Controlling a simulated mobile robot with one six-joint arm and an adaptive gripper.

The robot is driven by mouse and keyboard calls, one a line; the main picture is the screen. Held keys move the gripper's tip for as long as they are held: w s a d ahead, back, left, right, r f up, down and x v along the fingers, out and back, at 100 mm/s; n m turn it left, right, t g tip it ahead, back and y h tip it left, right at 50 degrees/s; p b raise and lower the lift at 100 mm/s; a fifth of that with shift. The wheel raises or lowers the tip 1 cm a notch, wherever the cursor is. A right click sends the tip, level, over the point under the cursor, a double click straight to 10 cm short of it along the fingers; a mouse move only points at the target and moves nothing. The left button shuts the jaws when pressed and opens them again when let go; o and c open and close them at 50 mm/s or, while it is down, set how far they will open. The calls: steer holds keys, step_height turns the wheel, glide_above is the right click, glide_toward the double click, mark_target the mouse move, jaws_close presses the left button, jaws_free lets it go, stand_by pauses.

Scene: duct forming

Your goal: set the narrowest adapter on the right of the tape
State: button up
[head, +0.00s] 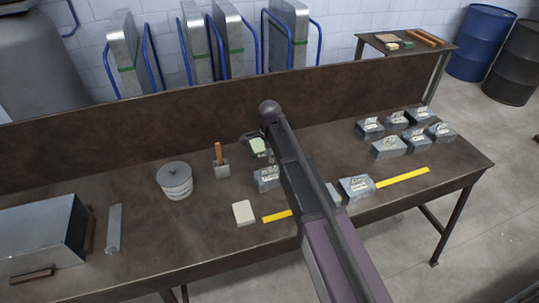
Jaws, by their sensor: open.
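Several grey metal adapters with pale labels stand on the brown bench. A group of them (388,148) is at the back right. One adapter (267,179) is left of my arm. Another adapter (356,188) is right of it, with a further grey piece (333,195) beside it, partly hidden by my arm. Yellow tape shows as a left piece (277,216) and a right piece (402,177); I cannot tell if they join behind my arm. I cannot tell which adapter is narrowest. My gripper (257,144) is open over the middle of the bench, small and partly hidden, by a pale green block (258,147).
A lidded grey can (175,181), a holder with an orange handle (219,162), a cream block (244,213), a metal strip (114,229) and a large metal box (40,238) occupy the left. A raised back panel (150,115) runs behind. The front right is bare.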

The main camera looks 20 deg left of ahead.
steer(key=shift+f+b, duration=2.9)
steer(key=shift+f, duration=0.35)
steer(key=shift+c, duration=0.2)
jaws_close()
steer(key=shift+r, duration=0.1)
step_height(320, 180, up, 9)
steer(key=p, duration=0.9)
steer(key=shift+a, duration=0.1)
